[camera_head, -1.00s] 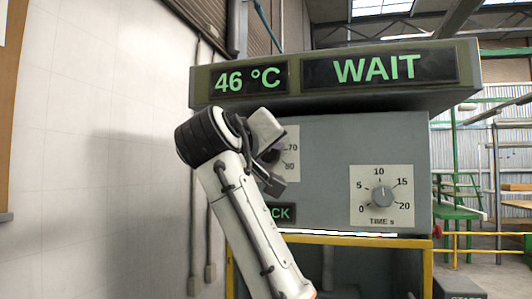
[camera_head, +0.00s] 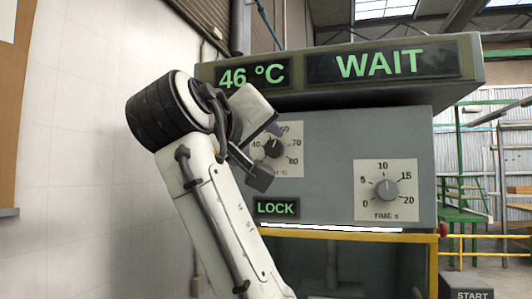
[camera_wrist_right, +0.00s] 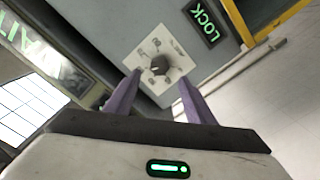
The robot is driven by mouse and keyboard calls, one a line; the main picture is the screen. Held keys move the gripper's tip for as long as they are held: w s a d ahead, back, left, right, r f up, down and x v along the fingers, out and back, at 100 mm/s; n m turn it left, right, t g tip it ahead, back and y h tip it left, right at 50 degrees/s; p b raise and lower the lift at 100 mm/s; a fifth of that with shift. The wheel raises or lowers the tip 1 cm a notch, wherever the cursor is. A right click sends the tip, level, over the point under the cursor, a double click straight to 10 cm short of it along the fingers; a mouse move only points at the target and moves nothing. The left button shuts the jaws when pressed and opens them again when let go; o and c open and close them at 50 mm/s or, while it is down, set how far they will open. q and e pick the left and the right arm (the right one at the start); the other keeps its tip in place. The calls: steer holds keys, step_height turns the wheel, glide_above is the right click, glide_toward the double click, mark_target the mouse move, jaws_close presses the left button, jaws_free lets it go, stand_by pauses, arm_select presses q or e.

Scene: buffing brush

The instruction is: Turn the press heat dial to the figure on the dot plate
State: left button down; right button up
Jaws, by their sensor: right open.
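The heat dial (camera_head: 274,147) is a dark knob on a pale square scale plate on the press front, partly covered by my right gripper in the head view. Figures 40, 70 and 80 can be read there; the knob's setting cannot be told. In the right wrist view the heat dial (camera_wrist_right: 159,66) lies ahead, between the two purple fingers. My right gripper (camera_head: 264,152) is open and empty, and appears apart from the knob. It also shows in the right wrist view (camera_wrist_right: 160,82). The dot plate is not seen. My left gripper is out of view.
The grey press (camera_head: 330,150) carries displays reading 46 °C and WAIT (camera_head: 380,63). A time dial (camera_head: 386,189) sits right of the heat dial, and a LOCK sign (camera_head: 276,208) below it. A START box (camera_head: 467,290) stands lower right. A white wall (camera_head: 80,120) is at left.

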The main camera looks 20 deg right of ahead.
steer(key=v, duration=0.2)
steer(key=shift+s+a, duration=0.15)
steer(key=shift+s, duration=0.1)
stand_by(0.3)
